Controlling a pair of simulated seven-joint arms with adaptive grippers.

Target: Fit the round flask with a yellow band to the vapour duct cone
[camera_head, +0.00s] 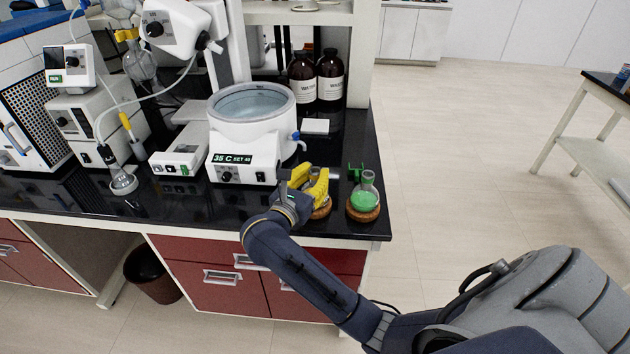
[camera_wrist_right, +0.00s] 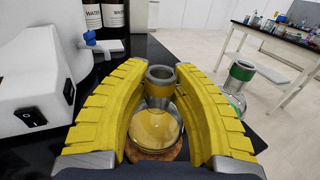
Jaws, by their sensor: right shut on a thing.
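The round flask with a yellow band (camera_wrist_right: 153,128) holds yellow liquid. It stands upright on a cork ring (camera_head: 322,210) near the front right of the black bench. My right gripper (camera_head: 314,184) has its yellow fingers around the flask's neck, shut on it; in the right wrist view a finger (camera_wrist_right: 205,115) stands on each side. In the head view the gripper hides most of the flask. The white evaporator head (camera_head: 172,24) is at upper left; the short piece at its lower right (camera_head: 210,44) looks like the vapour duct cone. My left gripper is not in view.
A green-liquid flask (camera_head: 366,200) on its own cork ring stands just right of the gripper. The white heating bath (camera_head: 250,108) stands behind left, below the evaporator head. Two brown bottles (camera_head: 330,77) stand at the back. The bench's right edge is close.

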